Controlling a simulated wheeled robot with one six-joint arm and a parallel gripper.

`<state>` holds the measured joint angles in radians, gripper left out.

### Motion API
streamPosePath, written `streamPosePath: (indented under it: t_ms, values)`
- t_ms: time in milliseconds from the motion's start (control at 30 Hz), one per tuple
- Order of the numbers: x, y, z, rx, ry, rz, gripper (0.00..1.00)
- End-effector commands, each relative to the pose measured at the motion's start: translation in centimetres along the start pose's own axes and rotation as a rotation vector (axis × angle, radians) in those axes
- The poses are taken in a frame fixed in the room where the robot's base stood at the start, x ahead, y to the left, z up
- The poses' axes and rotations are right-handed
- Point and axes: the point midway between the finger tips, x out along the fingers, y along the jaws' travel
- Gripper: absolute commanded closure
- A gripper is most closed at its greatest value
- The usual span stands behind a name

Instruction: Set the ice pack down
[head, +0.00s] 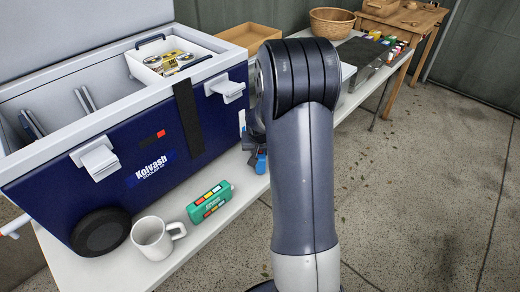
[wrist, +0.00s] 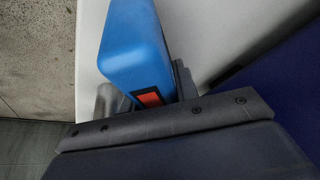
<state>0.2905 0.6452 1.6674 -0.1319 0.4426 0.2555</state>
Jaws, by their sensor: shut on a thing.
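The ice pack is a blue block with an orange-red patch. It fills the middle of the wrist view (wrist: 137,45), between the fingers of my gripper (wrist: 145,90). In the head view a small part of the ice pack (head: 261,164) shows low beside my arm. My gripper (head: 255,150) is shut on it there, largely hidden behind my arm, at the right end of the cooler. The white table surface shows around the pack in the wrist view. I cannot tell whether the pack touches the table.
A blue cooler (head: 150,150), lid open, stands on the white table (head: 190,245). A cardboard tray (head: 249,36) and a wicker basket (head: 331,23) stand farther back. Open floor lies right.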

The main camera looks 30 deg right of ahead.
Motion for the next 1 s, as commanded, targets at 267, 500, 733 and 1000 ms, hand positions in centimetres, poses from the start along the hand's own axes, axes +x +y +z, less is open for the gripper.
streamPosePath:
  t_ms: [267, 500, 733, 1000]
  values:
    - [0.0, 0.0, 0.0, 0.000, 0.001, 0.000, 1.00]
    - [0.4, 0.0, 0.1, 0.000, 0.001, 0.000, 1.00]
    - [0.9, 0.0, 0.3, 0.000, 0.001, 0.000, 1.00]
    - [1.0, 0.0, 0.4, 0.000, 0.001, 0.000, 0.61]
